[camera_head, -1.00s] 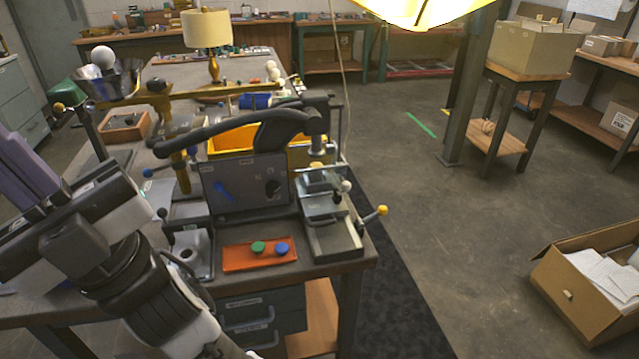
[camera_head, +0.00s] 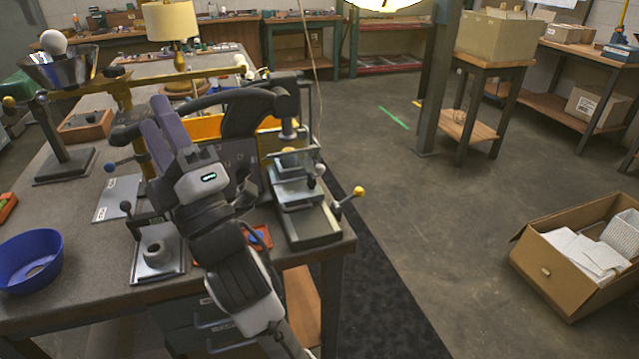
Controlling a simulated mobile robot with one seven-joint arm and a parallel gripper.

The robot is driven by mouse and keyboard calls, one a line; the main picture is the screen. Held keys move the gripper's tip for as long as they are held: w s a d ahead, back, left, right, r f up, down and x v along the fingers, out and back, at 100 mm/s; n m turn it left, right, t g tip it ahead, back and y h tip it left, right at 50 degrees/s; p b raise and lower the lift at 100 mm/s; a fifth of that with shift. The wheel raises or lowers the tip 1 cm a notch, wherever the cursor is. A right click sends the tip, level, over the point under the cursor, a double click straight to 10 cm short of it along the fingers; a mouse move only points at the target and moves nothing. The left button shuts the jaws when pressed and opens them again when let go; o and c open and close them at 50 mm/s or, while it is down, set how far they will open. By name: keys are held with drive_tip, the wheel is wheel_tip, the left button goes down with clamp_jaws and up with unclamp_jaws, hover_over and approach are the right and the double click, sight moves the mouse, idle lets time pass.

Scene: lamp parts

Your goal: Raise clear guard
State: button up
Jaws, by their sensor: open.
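A small press stands at the right front corner of the workbench. What looks like its clear guard (camera_head: 291,153) is a see-through panel with a thin metal edge, above the grey sliding fixture (camera_head: 300,190). The panel is hard to make out; I cannot tell its exact tilt. A pale ball knob (camera_head: 319,169) sits by its right side. My gripper (camera_head: 154,118) has purple fingers, is open and looks empty. It is left of the guard, apart from it, in front of the press's dark panel, which it partly hides.
A yellow-knobbed lever (camera_head: 358,191) sticks out right of the fixture. A dark curved arm (camera_head: 215,98) and a brass bar (camera_head: 180,75) run behind my gripper. A blue bowl (camera_head: 30,262) and a metal cup stand (camera_head: 65,165) are at left. My arm covers most of the orange tray (camera_head: 259,237).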

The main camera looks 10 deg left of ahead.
drive_tip(key=w+d+f+n+t+h+b, duration=0.25)
drive_tip(key=w+d+f+h, duration=0.45)
drive_tip(key=w+f+h, duration=0.35)
drive_tip(key=n+h+b, duration=0.3)
drive_tip(key=n+h, duration=0.1)
drive_tip(key=h, duration=0.2)
approach(321, 172)
drive_tip(key=shift+g+y, duration=0.25)
drive_tip(key=shift+g, duration=0.2)
drive_tip(key=p+x, duration=0.2)
drive_tip(key=x, duration=0.3)
drive_tip(key=p+x, duration=0.2)
drive_tip(key=x, duration=0.3)
drive_tip(key=shift+d+r, duration=0.15)
drive_tip(key=shift+r, duration=0.05)
clamp_jaws()
